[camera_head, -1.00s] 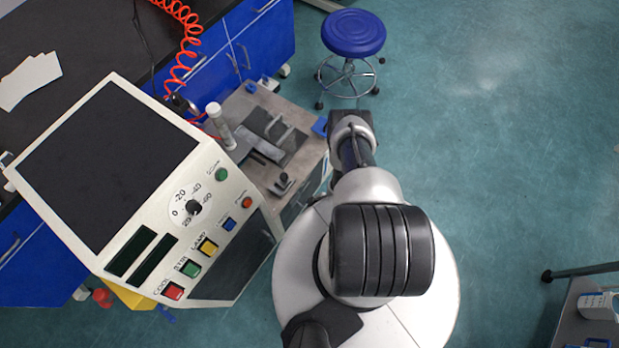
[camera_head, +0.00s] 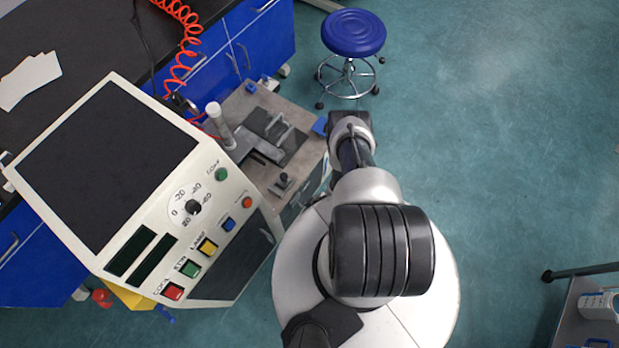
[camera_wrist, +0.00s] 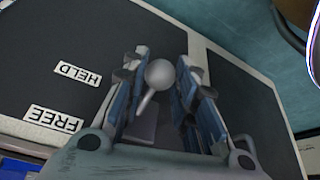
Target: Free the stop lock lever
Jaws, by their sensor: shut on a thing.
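In the wrist view, the stop lock lever shows as a pale grey ball knob (camera_wrist: 159,73) on a short thin stem (camera_wrist: 145,103). My gripper (camera_wrist: 160,82) has its two blue-padded fingers on either side of the knob and is shut on it. The lever stands on a dark panel (camera_wrist: 60,30) with two white labels, HELD (camera_wrist: 77,73) and FREE (camera_wrist: 53,119). The knob lies about level with HELD in the picture. The lever's foot is partly hidden between the fingers. In the head view, the lever and my fingertips cannot be made out.
In the head view, the rheometer's cream control console (camera_head: 150,190) stands left of my arm. A metal-topped bench (camera_head: 295,135) with clamp parts lies behind it. A blue stool (camera_head: 353,35) stands at the back. The floor on the right is mostly clear, with a cart (camera_head: 590,320) at the lower right.

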